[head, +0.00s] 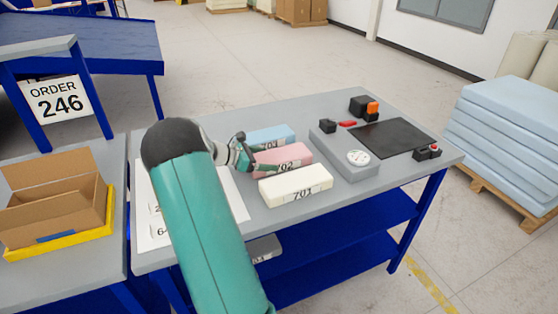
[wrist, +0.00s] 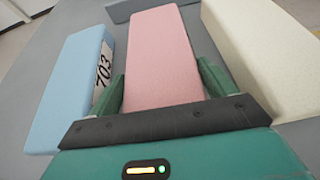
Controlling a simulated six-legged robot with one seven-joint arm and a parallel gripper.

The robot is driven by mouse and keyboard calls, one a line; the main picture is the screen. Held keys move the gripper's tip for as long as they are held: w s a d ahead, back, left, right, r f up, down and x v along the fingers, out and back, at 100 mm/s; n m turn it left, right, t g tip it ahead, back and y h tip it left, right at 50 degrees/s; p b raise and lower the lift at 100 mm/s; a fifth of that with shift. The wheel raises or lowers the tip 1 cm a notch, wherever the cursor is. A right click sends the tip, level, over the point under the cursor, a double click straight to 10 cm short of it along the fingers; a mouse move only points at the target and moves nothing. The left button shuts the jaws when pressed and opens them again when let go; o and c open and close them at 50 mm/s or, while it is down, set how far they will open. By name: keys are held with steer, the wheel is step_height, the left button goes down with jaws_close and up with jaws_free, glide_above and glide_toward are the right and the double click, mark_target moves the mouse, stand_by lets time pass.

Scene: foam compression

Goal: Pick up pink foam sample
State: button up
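The pink foam sample (head: 284,158), labelled 702, lies on the grey table between a blue block and a cream block. In the wrist view the pink foam (wrist: 162,55) runs lengthwise away from my gripper (wrist: 163,88). My gripper's two green fingers stand one on each side of its near end, with small gaps showing beside the foam. My gripper (head: 250,160) also shows in the head view at the left end of the pink block, partly hidden by my arm. It is open.
The blue block (head: 270,137), labelled 703, and the cream block (head: 295,186), labelled 701, lie close on either side. A grey device with a dial (head: 358,158) and a black plate (head: 393,138) stand to the right. An open cardboard box (head: 55,205) sits on the left table.

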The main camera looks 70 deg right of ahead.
steer(key=c, duration=0.4)
steer(key=shift+r, duration=0.1)
steer(key=shift+c, duration=0.2)
